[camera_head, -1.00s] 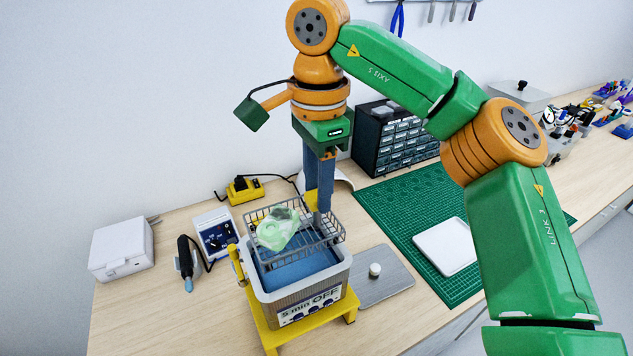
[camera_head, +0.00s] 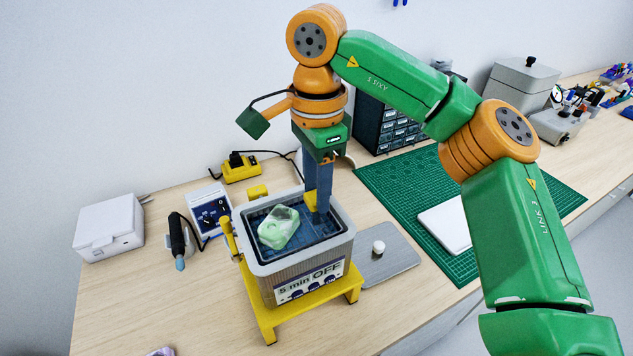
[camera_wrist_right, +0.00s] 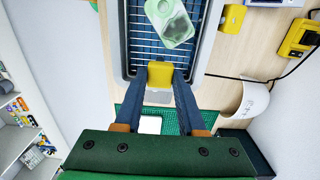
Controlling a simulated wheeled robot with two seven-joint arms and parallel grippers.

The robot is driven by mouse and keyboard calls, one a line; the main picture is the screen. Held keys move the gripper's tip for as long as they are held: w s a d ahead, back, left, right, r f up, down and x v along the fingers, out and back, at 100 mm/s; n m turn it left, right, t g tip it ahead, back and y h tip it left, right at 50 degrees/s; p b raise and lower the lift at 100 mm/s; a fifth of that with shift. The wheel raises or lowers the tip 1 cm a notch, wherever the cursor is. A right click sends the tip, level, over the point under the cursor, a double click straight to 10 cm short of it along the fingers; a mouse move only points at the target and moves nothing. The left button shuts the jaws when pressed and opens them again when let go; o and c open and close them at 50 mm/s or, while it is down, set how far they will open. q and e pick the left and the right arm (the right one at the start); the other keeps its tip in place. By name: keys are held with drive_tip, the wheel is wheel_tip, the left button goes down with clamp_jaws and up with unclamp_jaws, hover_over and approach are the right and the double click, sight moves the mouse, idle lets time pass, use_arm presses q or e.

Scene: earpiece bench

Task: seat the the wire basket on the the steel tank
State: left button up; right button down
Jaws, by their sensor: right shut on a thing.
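The steel tank (camera_head: 262,268) stands on a yellow stand and has a "5 min OFF" front panel. The wire basket (camera_head: 312,238) is down inside the tank's opening, its rim at about the level of the tank's rim. It also shows in the right wrist view (camera_wrist_right: 139,45). I cannot tell whether it bears on the tank. A pale green translucent case (camera_head: 279,227) lies in the basket. My right gripper (camera_head: 316,204) points down at the tank's back right and is shut on the basket's yellow grip (camera_wrist_right: 160,74). My left gripper is not in view.
A yellow stand (camera_head: 310,309) carries the tank. A grey plate with a white knob (camera_head: 379,247) lies right of it, beside a green cutting mat (camera_head: 515,195).

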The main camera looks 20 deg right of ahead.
drive_tip(key=shift+f+b, duration=1.2)
drive_tip(key=shift+f, duration=0.8)
drive_tip(key=shift+c, duration=2.1)
unclamp_jaws()
wheel_tip(320, 180, up, 6)
drive_tip(key=shift+r+p, duration=0.25)
drive_tip(key=shift+p, duration=0.75)
drive_tip(key=shift+r, duration=0.35)
drive_tip(key=shift+s, duration=0.1)
